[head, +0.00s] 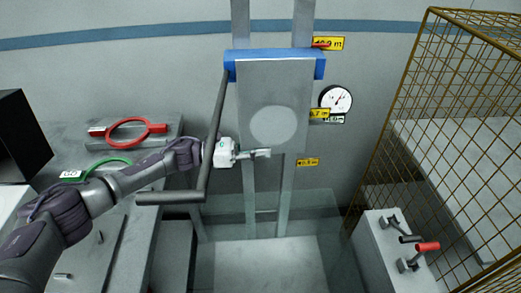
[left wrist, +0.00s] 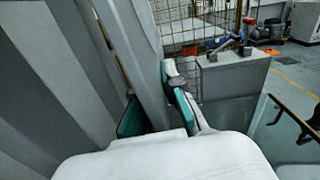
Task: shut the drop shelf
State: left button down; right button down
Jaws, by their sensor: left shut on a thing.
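A flat grey panel (head: 275,85) with a paler round patch hangs below a blue crossbar on two upright rails. It appears to be the drop shelf. My left gripper (head: 257,153) is at the panel's lower left edge, its fingers pointing right. In the left wrist view, the teal-padded fingers (left wrist: 157,108) are on either side of a long grey slab (left wrist: 135,45), seen nearly edge-on, and are shut on it. The slab seems to be the panel's edge. My right gripper is not in view.
A dark bent bar (head: 213,130) runs down from the blue crossbar (head: 232,62) and crosses in front of my left wrist. A clear sheet (head: 320,222) stands below. A wire cage (head: 440,90) and a lever box (head: 385,265) are at right. Red and green rings (head: 152,128) lie left.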

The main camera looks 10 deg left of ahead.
pick_arm(q)
jog(key=shift+s, duration=0.1)
jog(key=s+d+r+n+p, duration=0.1)
jog(key=s+r+n+p, duration=0.2)
jog(key=s, duration=0.3)
jog(key=s+d+r+n+p, duration=0.1)
jog(key=s+r+n+p, duration=0.2)
jog(key=s+p, duration=0.3)
jog(key=shift+s+d+n, duration=0.3)
jog(key=shift+s+n, duration=0.3)
jog(key=shift+f, duration=0.1)
jog(key=c, duration=1.3)
grip_release()
jog(key=a, duration=0.4)
jog(key=s+a, duration=0.1)
jog(key=a, duration=0.3)
jog(key=s+a, duration=0.1)
jog(key=a, duration=0.3)
jog(key=shift+s, duration=0.15)
jog(key=shift+d, duration=0.1)
